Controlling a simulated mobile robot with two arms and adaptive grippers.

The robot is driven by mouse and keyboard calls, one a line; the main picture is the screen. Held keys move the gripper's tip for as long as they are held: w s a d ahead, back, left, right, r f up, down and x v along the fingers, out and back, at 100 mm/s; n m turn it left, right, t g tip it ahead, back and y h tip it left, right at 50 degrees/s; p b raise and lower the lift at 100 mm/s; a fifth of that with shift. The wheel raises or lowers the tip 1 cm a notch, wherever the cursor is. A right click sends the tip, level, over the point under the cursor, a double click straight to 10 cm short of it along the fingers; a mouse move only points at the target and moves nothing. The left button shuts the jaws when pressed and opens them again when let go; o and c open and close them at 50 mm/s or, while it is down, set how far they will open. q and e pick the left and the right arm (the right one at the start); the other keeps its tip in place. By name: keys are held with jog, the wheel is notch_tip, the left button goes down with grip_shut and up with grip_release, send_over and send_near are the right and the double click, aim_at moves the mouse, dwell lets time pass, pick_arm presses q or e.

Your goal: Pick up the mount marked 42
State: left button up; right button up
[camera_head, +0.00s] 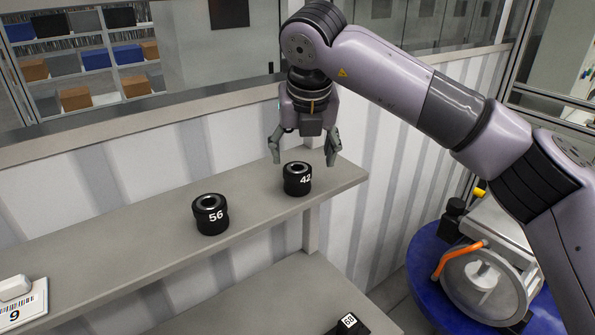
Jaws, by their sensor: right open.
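The mount marked 42 (297,181) is a short black cylinder with a hole in its top and a white number. It stands upright near the right end of the grey shelf. My right gripper (304,158) points down just above it. Its two fingers are spread apart, one to each side, and nothing is between them. I cannot tell whether they touch the mount. My left gripper is not in view.
A similar black mount marked 56 (210,215) stands to the left on the shelf (120,262). A white card marked 9 (24,306) lies at the far left. A lower surface (270,300) holds a black item (347,325). A blue round stand (430,272) bears machinery at right.

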aim_at(297, 172)
jog(key=shift+w+f, duration=0.2)
jog(key=shift+f, duration=0.4)
jog(key=p+x, duration=0.1)
jog(key=x, duration=0.1)
jog(key=a+p+x, duration=0.1)
jog(key=p+x, duration=0.1)
jog(key=x, duration=0.1)
jog(key=shift+f, duration=0.25)
jog(key=shift+c, duration=0.3)
jog(key=shift+r, duration=0.1)
grip_shut()
